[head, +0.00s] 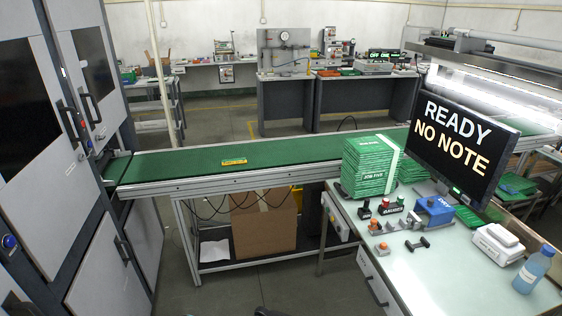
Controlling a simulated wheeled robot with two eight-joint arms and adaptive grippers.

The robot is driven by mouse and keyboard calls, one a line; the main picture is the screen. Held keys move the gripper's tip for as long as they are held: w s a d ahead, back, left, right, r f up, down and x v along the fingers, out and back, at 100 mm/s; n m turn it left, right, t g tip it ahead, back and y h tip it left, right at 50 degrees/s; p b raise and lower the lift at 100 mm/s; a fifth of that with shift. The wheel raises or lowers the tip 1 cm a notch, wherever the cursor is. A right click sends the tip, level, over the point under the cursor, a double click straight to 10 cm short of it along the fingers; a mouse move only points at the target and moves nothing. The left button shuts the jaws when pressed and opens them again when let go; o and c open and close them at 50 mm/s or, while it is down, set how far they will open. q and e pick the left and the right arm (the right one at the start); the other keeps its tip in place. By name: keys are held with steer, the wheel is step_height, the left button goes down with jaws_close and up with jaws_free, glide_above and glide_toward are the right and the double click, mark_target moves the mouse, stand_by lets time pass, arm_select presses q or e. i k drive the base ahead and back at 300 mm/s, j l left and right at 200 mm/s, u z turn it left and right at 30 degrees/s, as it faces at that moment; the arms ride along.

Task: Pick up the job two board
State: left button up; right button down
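A tall stack of green boards (368,168) stands on the near right bench, with a pale strip over its top. Lettering on its front edge looks like "JOB FIVE", but it is small. More green boards (411,170) sit just behind it, partly hidden by the monitor. I cannot pick out a board marked job two. A green conveyor belt (290,150) runs across the middle, with a small yellow label (234,162) on it, too small to read. Neither gripper shows clearly; only small dark shapes cut the bottom edge.
A monitor (452,140) reads "READY NO NOTE". The bench (420,285) holds a blue device (434,211), push buttons (384,207), a white box (497,243) and a bottle (533,270). Grey cabinets (60,130) stand at left. A cardboard box (263,222) sits under the conveyor.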

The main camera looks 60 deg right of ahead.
mark_target(244, 160)
steer(key=z, duration=3.1)
steer(key=u, duration=1.35)
steer(key=i+l+z, duration=0.2)
steer(key=i, duration=1.35)
steer(key=i+j+z, duration=0.2)
steer(key=i, duration=1.35)
